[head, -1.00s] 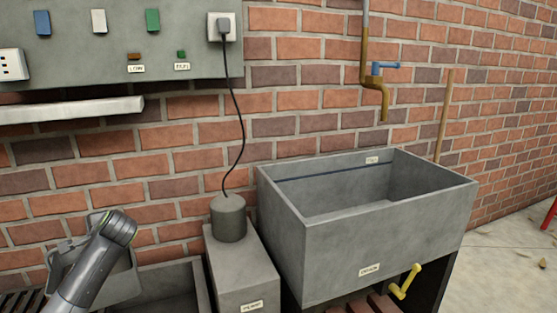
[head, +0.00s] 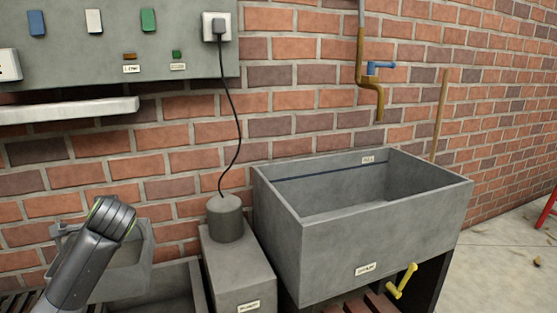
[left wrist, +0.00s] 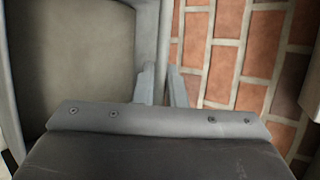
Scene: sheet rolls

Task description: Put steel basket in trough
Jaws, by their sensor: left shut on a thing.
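The steel basket (head: 134,254) is a grey open box at the lower left of the head view, partly hidden behind my left arm. In the left wrist view the basket (left wrist: 75,50) fills the upper left. My left gripper (left wrist: 160,84) is shut on the basket's rim or edge; the exact contact is hard to see. The grey trough (head: 400,232) stands right of centre in the head view, apart from the basket. Its open top shows an empty inside with a dark line along the back wall. My right gripper is not in view.
A grey block (head: 238,275) with a round pump-like cylinder (head: 225,220) on top stands between basket and trough. A black cord (head: 237,130) rises from it to a wall socket. A tap (head: 379,98) overhangs the trough's back; a yellow valve handle (head: 402,281) is at its front.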

